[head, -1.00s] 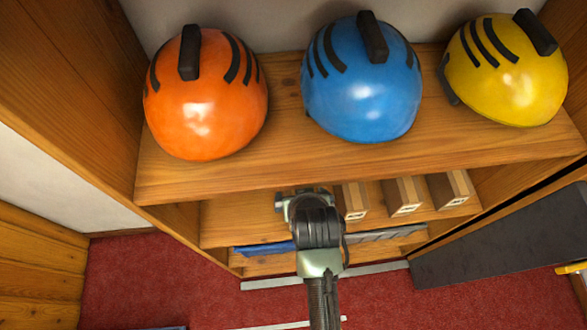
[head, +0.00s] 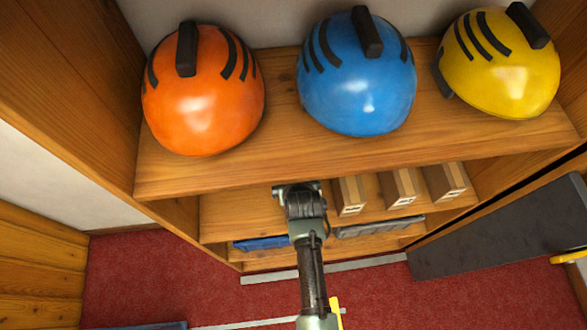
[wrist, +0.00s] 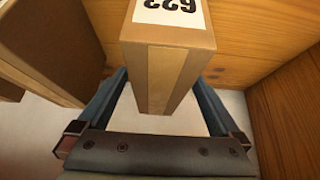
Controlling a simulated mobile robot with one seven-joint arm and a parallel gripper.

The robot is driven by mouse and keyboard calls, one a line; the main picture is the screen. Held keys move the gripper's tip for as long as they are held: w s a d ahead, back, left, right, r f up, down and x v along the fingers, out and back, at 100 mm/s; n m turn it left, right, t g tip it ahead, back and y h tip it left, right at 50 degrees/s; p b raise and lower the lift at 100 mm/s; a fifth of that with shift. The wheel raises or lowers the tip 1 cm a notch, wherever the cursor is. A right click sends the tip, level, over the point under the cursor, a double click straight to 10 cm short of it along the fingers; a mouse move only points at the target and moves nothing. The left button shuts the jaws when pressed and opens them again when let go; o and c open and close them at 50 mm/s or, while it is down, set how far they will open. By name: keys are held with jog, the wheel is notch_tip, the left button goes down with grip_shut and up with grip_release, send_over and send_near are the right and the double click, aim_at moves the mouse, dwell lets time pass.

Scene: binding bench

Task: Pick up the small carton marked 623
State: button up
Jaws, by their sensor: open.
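The small carton marked 623 (wrist: 168,58) is a brown box with a white label, at the top middle of the wrist view. The label's number reads upside down there. My gripper (wrist: 160,80) is open, with one finger on each side of the carton and the dark palm below it in the picture. I cannot tell whether the fingers touch it. In the head view my gripper (head: 297,190) reaches into the shelf under the helmets; my arm hides its fingers and this carton.
Three similar cartons (head: 350,196) (head: 399,189) (head: 445,183) stand to the right. A neighbouring carton (wrist: 45,60) is close at left in the wrist view. The upper board (head: 345,165) bears orange (head: 203,105), blue (head: 357,90) and yellow (head: 505,75) helmets. A shelf wall (wrist: 285,110) is at right.

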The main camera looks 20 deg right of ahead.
jog(key=shift+x, duration=1.1)
jog(key=c, duration=1.4)
jog(key=shift+c, duration=0.8)
jog(key=shift+r, duration=0.2)
